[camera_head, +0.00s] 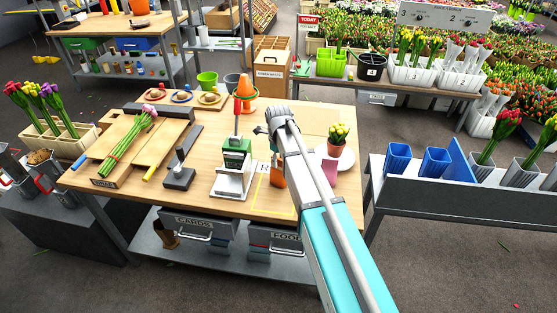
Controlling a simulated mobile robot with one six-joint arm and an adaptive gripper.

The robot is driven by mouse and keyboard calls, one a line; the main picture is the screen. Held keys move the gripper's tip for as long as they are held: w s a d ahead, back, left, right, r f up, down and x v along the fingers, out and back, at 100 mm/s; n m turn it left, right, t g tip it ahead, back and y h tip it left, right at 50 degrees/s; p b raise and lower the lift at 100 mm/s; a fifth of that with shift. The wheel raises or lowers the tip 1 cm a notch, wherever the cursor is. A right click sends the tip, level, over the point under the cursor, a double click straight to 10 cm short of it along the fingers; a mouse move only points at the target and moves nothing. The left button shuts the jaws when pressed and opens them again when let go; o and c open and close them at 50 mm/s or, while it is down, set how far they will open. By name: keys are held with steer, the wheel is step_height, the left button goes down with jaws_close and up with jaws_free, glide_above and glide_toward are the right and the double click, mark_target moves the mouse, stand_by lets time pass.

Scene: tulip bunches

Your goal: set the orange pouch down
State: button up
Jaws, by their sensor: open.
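The orange pouch (279,180) is upright on the wooden table, beside or partly over a yellow-outlined rectangle (268,205). My arm covers part of it, so its exact footing cannot be told. My gripper (262,131) is open, seen small at the far end of my arm, in the picture above the pouch. The gap between my gripper and the pouch is hard to judge, and the fingertips are partly hidden.
A green-and-white device (234,165) stands left of the pouch, with a dark stapler-like tool (181,170) beyond it. A tulip bunch (130,137) lies on a wooden board at left.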

step_height(320, 180, up, 12)
steer(key=p, duration=1.1)
steer(key=shift+p, duration=0.3)
stand_by(0.5)
steer(key=s+d+n, duration=0.6)
steer(key=s+n, duration=0.5)
steer(key=n, duration=0.1)
steer(key=s+d+n, duration=0.6)
steer(key=s+n, duration=0.5)
steer(key=n, duration=0.2)
steer(key=shift+s+d, duration=0.15)
steer(key=shift+d, duration=0.15)
steer(key=shift+f, duration=0.1)
steer(key=shift+f+b, duration=0.85)
